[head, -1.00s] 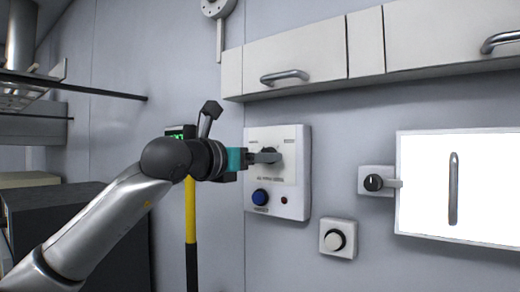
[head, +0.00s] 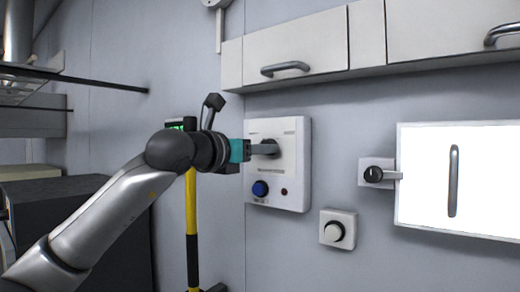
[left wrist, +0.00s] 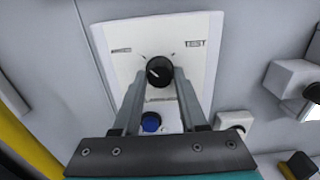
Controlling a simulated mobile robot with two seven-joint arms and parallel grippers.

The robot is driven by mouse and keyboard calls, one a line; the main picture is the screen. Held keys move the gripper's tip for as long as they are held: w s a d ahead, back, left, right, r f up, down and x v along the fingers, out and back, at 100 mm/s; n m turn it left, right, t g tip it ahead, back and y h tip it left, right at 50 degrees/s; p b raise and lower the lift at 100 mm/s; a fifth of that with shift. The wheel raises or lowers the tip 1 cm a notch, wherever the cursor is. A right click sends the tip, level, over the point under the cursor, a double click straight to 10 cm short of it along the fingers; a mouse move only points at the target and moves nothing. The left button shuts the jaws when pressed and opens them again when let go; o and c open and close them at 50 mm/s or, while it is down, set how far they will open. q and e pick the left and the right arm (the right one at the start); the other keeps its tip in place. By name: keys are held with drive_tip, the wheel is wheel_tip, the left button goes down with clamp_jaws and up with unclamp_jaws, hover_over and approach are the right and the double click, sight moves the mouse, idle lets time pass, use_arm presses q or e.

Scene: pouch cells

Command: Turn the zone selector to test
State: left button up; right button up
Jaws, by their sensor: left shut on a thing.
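The zone selector is a black round knob (left wrist: 159,71) on a white wall panel (head: 291,179). In the left wrist view it has a light pointer mark slanting toward the upper left. My left gripper (head: 270,149) reaches the panel from the left and is shut on the knob. In the left wrist view its two fingers (left wrist: 160,80) lie on either side of the knob. In the head view the fingers partly hide the knob. My right gripper is not in view.
Another round knob (head: 334,232) is lower right. A bright white panel with a handle (head: 454,180) is at right. Cabinets (head: 300,55) hang above. A yellow-black post (head: 191,215) stands beside my arm.

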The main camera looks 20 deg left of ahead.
use_arm(q)
drive_tip(key=shift+m, duration=0.3)
clamp_jaws()
drive_tip(key=m+b, duration=0.3)
drive_tip(key=m, duration=1.4)
drive_tip(key=shift+r, duration=0.15)
drive_tip(key=shift+m, duration=0.3)
drive_tip(key=o, duration=1.1)
unclamp_jaws()
drive_tip(key=shift+a, duration=0.1)
